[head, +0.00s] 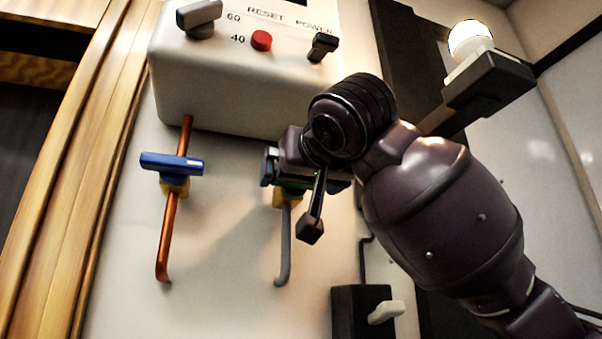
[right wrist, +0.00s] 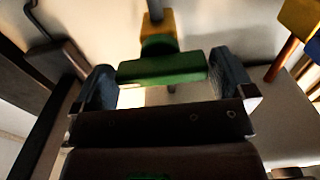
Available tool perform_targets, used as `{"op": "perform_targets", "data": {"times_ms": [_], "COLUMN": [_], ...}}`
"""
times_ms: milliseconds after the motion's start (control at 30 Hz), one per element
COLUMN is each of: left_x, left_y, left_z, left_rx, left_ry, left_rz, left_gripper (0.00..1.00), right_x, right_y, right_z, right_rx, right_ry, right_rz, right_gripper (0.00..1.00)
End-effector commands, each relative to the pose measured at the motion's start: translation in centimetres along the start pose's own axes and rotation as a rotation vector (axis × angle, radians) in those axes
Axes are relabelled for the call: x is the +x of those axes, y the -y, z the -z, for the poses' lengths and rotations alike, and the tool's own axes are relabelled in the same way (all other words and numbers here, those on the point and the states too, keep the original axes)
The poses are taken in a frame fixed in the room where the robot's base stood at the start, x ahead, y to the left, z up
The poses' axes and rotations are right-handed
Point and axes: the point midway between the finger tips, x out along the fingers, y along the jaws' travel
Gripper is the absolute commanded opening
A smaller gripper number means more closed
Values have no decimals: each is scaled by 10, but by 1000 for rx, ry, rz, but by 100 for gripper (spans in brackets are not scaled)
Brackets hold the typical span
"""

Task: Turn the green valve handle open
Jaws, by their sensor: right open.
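The green valve handle (right wrist: 162,68) lies crosswise in the right wrist view, on a yellow valve body (right wrist: 158,26). My right gripper (right wrist: 166,82) is open, with one blue-grey finger at each end of the handle. I cannot tell whether the fingers touch it. In the head view, my right gripper (head: 268,170) is at the valve on the grey pipe (head: 285,245). It hides most of the green handle there, leaving only a sliver of green (head: 292,190). My left gripper is not in view.
A blue valve handle (head: 172,164) sits on a copper pipe (head: 167,235) to the left. Above is a white box (head: 225,90) with a red button (head: 261,40) and dark switches. A black switch box (head: 347,312) is lower right, and a lit bulb (head: 470,42) is upper right.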

Motion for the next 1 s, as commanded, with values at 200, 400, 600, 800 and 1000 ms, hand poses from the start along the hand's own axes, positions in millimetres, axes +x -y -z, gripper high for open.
{"op": "perform_targets", "data": {"times_ms": [200,400,600,800,1000], "left_x": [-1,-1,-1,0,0], "left_y": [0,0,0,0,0], "left_z": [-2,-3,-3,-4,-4], "left_rx": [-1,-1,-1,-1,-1], "left_ry": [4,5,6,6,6], "left_rz": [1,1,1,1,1], "left_gripper": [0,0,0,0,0], "right_x": [0,0,-1,-1,-1], "right_y": [0,0,0,0,1], "right_z": [0,0,0,0,0], "right_rx": [0,0,-18,-100,-253], "right_ry": [0,0,0,0,-1], "right_rz": [0,0,0,1,1], "right_gripper": [91,66,66,66,66]}}
